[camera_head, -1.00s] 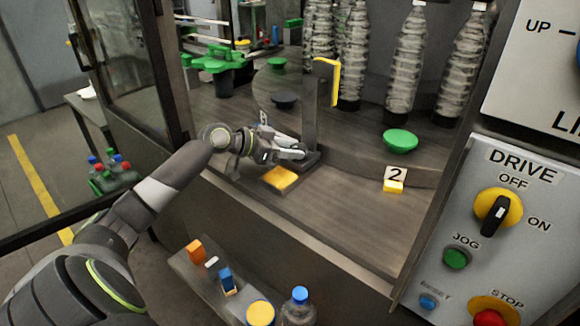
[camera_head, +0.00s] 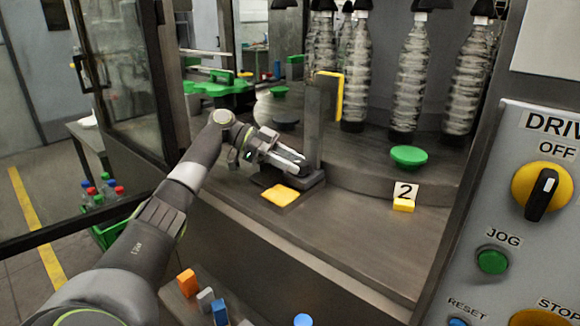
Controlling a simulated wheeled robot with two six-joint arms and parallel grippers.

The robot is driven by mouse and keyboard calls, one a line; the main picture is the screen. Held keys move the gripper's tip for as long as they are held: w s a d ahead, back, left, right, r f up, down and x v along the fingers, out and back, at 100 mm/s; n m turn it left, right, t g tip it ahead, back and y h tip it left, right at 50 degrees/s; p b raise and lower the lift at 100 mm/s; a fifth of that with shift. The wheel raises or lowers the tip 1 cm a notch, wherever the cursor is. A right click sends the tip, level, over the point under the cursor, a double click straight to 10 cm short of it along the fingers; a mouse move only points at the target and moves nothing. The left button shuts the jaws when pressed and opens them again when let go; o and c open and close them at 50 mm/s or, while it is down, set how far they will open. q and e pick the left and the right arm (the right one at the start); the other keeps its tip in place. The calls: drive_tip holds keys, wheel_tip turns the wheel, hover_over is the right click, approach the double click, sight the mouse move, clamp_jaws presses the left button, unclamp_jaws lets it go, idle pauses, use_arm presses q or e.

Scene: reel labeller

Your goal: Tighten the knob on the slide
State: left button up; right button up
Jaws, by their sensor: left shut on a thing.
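My left gripper (camera_head: 292,164) reaches over the machine deck to the slide. It is shut on a small dark part at the foot of the upright grey post (camera_head: 314,120), where the knob is mostly hidden between the fingers. The slide's dark base (camera_head: 310,181) lies under the gripper. A yellow pad (camera_head: 281,195) sits on a block in front of it. A yellow angled plate (camera_head: 333,92) is at the post's top. My right gripper is not in view.
Several clear bottles (camera_head: 409,85) hang behind the slide. The DRIVE panel (camera_head: 520,210) fills the right side. A shelf with small blocks (camera_head: 187,283) is below.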

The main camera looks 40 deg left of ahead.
use_arm(q)
drive_tip(key=shift+w+m+g+h+p, duration=0.15)
drive_tip(key=shift+m+g+p, duration=0.1)
drive_tip(key=shift+m+g, duration=0.3)
drive_tip(key=shift+w+m+g+h+p, duration=0.1)
drive_tip(key=shift+m+g+h+p, duration=0.1)
drive_tip(key=shift+m+g, duration=0.3)
drive_tip(key=shift+w+f+m+g+p, duration=0.1)
drive_tip(key=shift+m+g+p, duration=0.45)
drive_tip(key=shift+g, duration=0.2)
drive_tip(key=o, duration=1)
drive_tip(key=shift+a, duration=0.1)
drive_tip(key=shift+n+t+b, duration=0.3)
drive_tip(key=shift+b, duration=0.1)
